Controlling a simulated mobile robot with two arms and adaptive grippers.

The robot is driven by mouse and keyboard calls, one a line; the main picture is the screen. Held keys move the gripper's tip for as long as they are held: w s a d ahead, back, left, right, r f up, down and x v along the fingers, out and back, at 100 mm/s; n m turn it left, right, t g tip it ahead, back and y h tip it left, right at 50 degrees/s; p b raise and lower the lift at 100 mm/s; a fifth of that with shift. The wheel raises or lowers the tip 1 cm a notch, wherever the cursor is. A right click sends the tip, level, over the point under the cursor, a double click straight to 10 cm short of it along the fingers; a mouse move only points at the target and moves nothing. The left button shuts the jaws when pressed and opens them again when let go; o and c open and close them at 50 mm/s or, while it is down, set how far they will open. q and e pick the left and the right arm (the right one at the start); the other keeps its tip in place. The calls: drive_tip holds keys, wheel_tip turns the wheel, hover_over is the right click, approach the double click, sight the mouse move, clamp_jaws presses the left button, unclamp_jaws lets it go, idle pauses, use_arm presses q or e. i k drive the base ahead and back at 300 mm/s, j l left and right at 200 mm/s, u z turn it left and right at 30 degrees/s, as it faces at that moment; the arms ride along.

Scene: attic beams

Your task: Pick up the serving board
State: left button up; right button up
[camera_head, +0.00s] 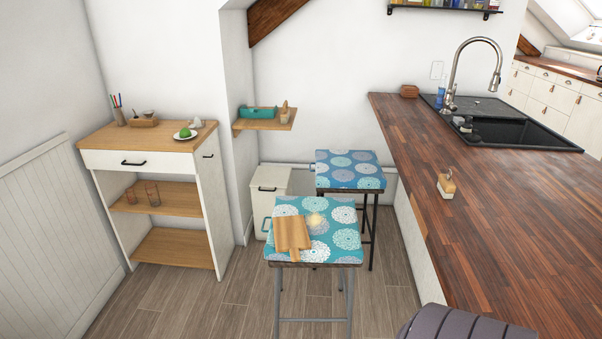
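The wooden serving board (293,234) lies on the patterned teal seat of the near stool (346,240), toward the seat's left side. It is light brown, and a narrower part, seemingly its handle, points toward the front edge of the seat. A small pale yellow round thing (314,219) sits just right of the board's far end; I cannot tell whether they touch. Neither of my grippers is in view.
A second stool (350,170) stands close behind. A long wooden counter (500,220) with a sink fills the right side. A shelf unit (140,160) stands at left, with open floor (205,305) between it and the near stool. A dark ribbed object (465,324) shows at bottom right.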

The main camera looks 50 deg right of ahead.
sight(291, 232)
drive_tip(key=i+z, duration=0.7)
drive_tip(key=z, duration=0.2)
drive_tip(key=i+j+z, duration=0.15)
drive_tip(key=i+z, duration=0.3)
drive_tip(key=i+j+z, duration=0.15)
drive_tip(key=j+z, duration=0.15)
drive_tip(key=z, duration=0.15)
drive_tip(key=i+j+z, duration=0.25)
drive_tip(key=j+z, duration=0.2)
drive_tip(key=l, duration=0.1)
